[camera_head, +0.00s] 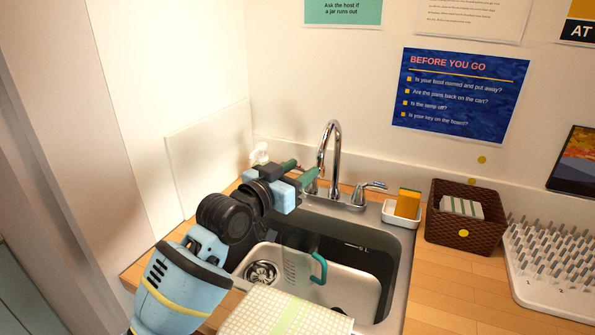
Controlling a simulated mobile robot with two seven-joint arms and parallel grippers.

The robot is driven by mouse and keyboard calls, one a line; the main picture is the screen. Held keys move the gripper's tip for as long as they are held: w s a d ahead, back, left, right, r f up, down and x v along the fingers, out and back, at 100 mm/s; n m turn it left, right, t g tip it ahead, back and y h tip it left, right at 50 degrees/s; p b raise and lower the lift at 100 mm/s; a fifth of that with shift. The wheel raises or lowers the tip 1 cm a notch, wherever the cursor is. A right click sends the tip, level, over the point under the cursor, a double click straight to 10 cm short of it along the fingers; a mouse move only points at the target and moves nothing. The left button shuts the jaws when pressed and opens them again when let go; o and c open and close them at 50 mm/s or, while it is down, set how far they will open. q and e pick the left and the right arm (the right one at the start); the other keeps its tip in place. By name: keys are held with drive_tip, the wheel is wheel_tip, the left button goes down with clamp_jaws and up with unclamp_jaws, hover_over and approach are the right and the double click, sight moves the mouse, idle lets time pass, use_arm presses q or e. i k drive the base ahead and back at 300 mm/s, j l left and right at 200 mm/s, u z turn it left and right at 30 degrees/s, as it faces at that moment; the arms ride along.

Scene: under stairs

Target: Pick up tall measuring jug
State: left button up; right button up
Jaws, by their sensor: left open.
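A curved teal handle (319,268) shows in the sink, with short dark marks just left of it. It looks like the handle of a clear measuring jug, but I cannot make out the jug's outline. My left gripper (300,171) is over the sink's back left part, near the faucet base. Its two green fingers are apart with nothing visible between them. It is behind and above the teal handle, clear of it. My right gripper is not in view.
The faucet (331,150) stands close to my left gripper. A yellow sponge (407,203) sits in a white dish. A brown basket (468,228) and a drying rack (550,265) are to the right. A checked towel (262,315) lies at the sink's front.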

sight(300, 244)
drive_tip(key=k+j, duration=0.8)
drive_tip(key=j, duration=0.15)
